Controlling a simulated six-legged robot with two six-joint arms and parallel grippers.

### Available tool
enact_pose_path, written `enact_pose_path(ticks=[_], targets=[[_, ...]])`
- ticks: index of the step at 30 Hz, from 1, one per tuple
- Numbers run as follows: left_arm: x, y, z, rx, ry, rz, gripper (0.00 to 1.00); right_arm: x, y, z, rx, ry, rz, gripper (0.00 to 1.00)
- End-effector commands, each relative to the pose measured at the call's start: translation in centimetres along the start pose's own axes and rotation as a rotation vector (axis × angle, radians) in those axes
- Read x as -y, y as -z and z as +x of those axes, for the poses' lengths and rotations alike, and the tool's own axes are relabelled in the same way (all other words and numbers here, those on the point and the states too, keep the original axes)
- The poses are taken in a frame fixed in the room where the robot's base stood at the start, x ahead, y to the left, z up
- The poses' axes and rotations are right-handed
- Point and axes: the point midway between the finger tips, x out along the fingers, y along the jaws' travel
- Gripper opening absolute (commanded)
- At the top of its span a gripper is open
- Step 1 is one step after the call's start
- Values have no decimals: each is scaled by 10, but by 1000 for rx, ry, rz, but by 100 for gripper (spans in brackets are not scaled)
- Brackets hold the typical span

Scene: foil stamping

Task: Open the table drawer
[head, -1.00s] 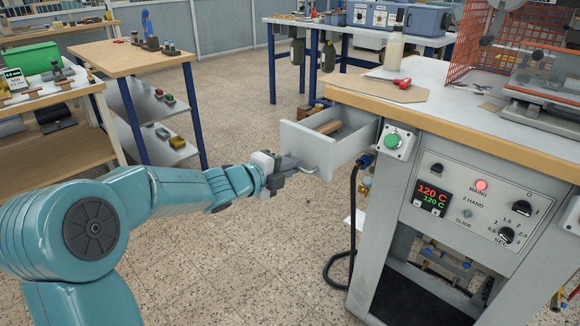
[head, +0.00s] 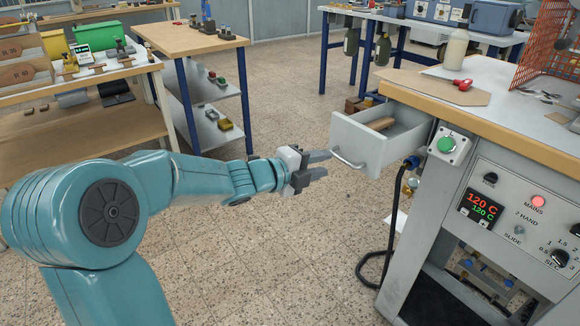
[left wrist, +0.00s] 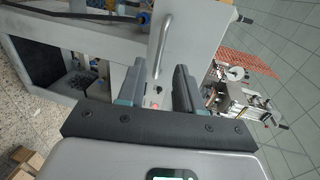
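The grey table drawer (head: 365,148) stands pulled out from the machine table's left side in the head view, with a brown wooden piece (head: 381,124) inside. Its curved metal handle (head: 347,160) is on the front face. My left gripper (head: 324,164) is just left of the handle, with its fingers apart and nothing between them. In the left wrist view the handle (left wrist: 161,38) shows ahead of the open fingers (left wrist: 157,88), on the drawer front (left wrist: 187,35), clear of them. My right gripper is not in view.
A black cable (head: 385,240) hangs below the drawer. A wooden side table (head: 190,38) stands at the left. The floor between is clear.

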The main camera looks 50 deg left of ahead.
Motion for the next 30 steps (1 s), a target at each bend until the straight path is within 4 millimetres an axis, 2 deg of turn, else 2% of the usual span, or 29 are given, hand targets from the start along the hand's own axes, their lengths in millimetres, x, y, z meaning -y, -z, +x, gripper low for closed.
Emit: enact_pose_path(ticks=[1, 6, 12, 18, 30], targets=[[3, -2, -17, 7, 0, 0, 35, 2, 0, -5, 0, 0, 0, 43], [2, -2, -60, 7, -2, 1, 35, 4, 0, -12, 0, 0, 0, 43], [1, -1, -93, 4, -1, -1, 35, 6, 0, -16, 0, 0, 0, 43], [0, 0, -104, 0, -1, 0, 35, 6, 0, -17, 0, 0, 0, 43], [0, 0, -104, -1, -1, 0, 35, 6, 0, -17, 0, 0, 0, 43]])
